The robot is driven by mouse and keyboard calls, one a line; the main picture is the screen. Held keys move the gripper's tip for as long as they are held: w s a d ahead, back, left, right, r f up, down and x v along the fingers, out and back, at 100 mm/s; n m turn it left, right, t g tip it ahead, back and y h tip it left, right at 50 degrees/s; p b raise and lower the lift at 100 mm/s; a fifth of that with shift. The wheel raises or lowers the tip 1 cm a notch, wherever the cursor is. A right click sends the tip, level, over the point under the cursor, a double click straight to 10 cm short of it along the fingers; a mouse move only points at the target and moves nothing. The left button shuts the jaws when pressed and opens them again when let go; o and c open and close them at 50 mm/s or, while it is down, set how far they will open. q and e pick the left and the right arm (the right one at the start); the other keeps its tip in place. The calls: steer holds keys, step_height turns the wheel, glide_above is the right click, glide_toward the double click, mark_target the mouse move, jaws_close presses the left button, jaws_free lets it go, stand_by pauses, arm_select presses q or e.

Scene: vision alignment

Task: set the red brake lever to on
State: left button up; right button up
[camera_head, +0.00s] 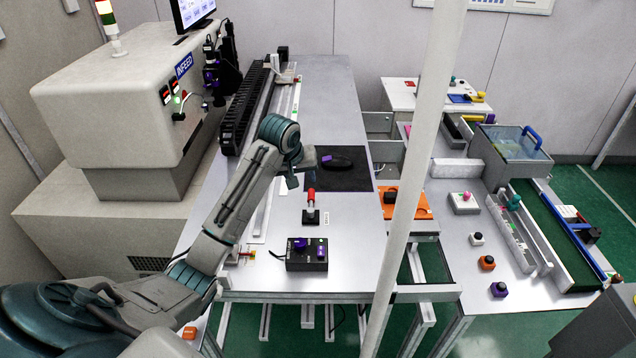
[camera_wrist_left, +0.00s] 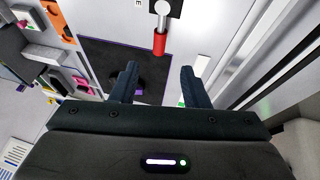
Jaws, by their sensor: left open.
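The red brake lever (camera_head: 311,196) stands up from a small dark base plate (camera_head: 309,217) on the grey bench, with a small label to its right. In the left wrist view the red grip (camera_wrist_left: 160,44) sits on a metal shaft, just beyond the gap between my fingertips. My left gripper (camera_head: 298,180) is a little above and behind the lever in the head view, beside the black mat. Its two dark fingers (camera_wrist_left: 159,70) are apart with nothing between them. I see no contact with the lever. My right gripper is not in view.
A black control box (camera_head: 306,262) with purple controls stands in front of the lever. A black cable chain (camera_head: 245,105) runs along the left. A pale pole (camera_head: 413,160) crosses the head view.

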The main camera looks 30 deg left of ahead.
mark_target(310, 195)
arm_select(q)
steer(key=p+x, duration=0.3)
steer(key=x, duration=0.7)
steer(key=shift+w+f+p, duration=0.1)
steer(key=shift+p, duration=0.3)
steer(key=shift+f, duration=0.2)
steer(key=shift+c, duration=0.8)
jaws_close()
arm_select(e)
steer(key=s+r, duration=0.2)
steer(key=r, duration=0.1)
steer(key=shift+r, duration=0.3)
